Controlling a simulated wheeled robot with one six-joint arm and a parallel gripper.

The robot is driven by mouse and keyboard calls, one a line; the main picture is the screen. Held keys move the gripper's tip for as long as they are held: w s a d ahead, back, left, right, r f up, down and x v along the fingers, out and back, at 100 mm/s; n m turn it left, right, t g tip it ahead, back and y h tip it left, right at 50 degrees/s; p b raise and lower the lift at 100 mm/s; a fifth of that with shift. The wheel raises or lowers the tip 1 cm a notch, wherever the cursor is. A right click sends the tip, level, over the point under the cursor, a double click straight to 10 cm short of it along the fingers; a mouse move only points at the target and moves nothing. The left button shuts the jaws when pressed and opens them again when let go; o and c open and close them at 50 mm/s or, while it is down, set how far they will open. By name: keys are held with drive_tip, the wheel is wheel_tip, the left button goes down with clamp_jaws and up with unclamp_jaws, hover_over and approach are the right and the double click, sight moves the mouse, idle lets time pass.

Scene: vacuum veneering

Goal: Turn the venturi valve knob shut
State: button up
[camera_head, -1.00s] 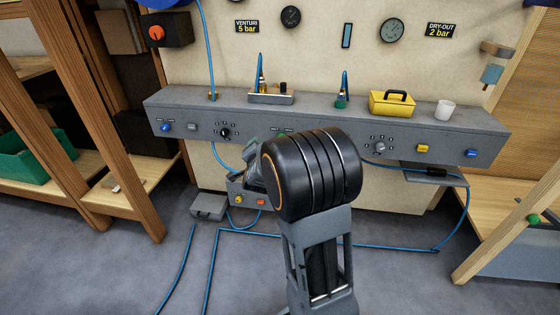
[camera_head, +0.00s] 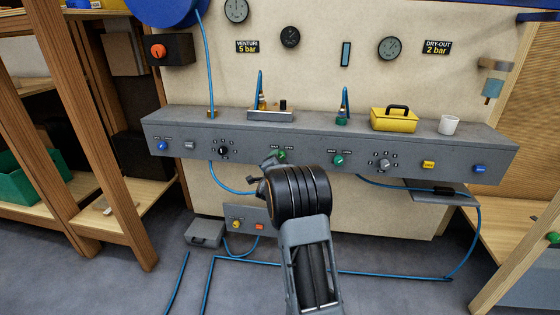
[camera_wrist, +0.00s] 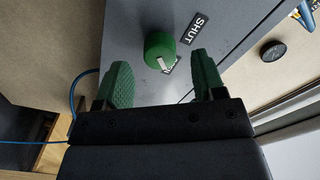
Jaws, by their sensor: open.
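A green round knob with a white pointer mark (camera_wrist: 159,50) sits on the grey console face in the wrist view. A SHUT label (camera_wrist: 193,28) is beside it, and a second label by the pointer is partly hidden. In the head view, a green knob (camera_head: 282,155) shows just past my gripper (camera_head: 267,165), and a second green knob (camera_head: 338,160) is farther right. My gripper's green fingers (camera_wrist: 163,80) are open and empty. The wrist-view knob is ahead of the gap between the fingertips, and I see no contact.
The grey console (camera_head: 480,150) spans the wall, with a black dial (camera_head: 223,150) on the left and another dial (camera_head: 385,164) on the right. A VENTURI 5 bar sign (camera_head: 247,47) hangs above. Blue hoses (camera_head: 230,188) run below it. A wooden shelf frame (camera_head: 100,130) stands left.

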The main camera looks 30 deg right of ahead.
sight(280, 157)
drive_tip(key=shift+x, duration=1.55)
drive_tip(key=c, duration=0.9)
drive_tip(key=shift+n, duration=0.3)
drive_tip(key=n+p, duration=0.1)
drive_tip(key=n, duration=0.2)
drive_tip(key=shift+r+n, duration=0.15)
drive_tip(key=shift+n, duration=0.25)
drive_tip(key=n+p, duration=0.2)
drive_tip(key=n, duration=0.2)
drive_tip(key=shift+n, duration=0.3)
drive_tip(key=n+p, duration=0.2)
drive_tip(key=n, duration=0.2)
drive_tip(key=shift+n+p, duration=0.95)
drive_tip(key=shift+n, duration=1.45)
